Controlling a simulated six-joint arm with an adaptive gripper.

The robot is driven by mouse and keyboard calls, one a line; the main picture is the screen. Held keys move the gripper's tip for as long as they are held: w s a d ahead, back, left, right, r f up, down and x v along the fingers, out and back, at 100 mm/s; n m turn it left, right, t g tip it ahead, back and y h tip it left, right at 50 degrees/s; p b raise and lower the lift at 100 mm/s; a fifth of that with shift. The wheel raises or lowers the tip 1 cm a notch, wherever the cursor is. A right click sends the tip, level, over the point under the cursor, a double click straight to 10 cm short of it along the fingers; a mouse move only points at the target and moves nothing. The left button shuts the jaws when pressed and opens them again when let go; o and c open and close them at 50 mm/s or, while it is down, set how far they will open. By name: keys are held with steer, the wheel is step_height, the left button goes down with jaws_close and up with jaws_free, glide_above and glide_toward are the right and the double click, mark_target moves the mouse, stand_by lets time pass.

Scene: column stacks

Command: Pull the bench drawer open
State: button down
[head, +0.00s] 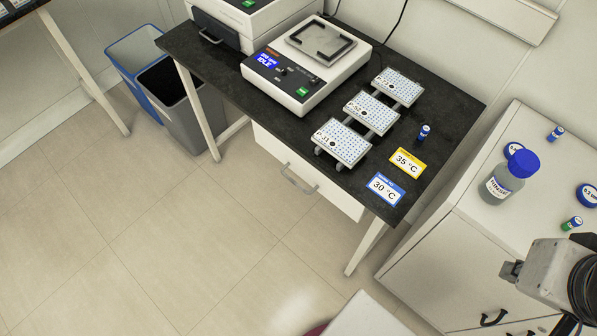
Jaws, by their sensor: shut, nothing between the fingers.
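The bench drawer (333,194) is a white panel under the front edge of the black-topped bench (215,75). Its front sits close under the bench top, with no open gap visible, so it looks closed. A grey bar handle (299,181) is fixed to the middle of its front. A grey and black machine part with coiled cables shows at the lower right edge, apart from the drawer. I cannot make out gripper fingers there, and nothing touches the handle.
The bench holds a shaker device (307,65), several well plates (342,143) and temperature cards (384,189). Bins (177,105) stand left of it. A cabinet with a blue-capped bottle (508,179) stands right. The floor before the drawer is clear.

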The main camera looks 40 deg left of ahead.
steer(key=a+f, duration=0.9)
steer(key=a, duration=0.6)
steer(key=w+a+f+m, duration=0.1)
steer(key=a+f, duration=0.8)
steer(key=a, duration=0.6)
steer(key=w+a+f+m, duration=0.1)
steer(key=a+f, duration=0.8)
steer(key=a, duration=0.7)
steer(key=shift+w+h, duration=0.2)
steer(key=shift+h, duration=0.2)
steer(key=shift+f, duration=0.15)
steer(key=x, duration=0.9)
steer(key=shift+w+f, duration=0.15)
steer(key=shift+f, duration=0.2)
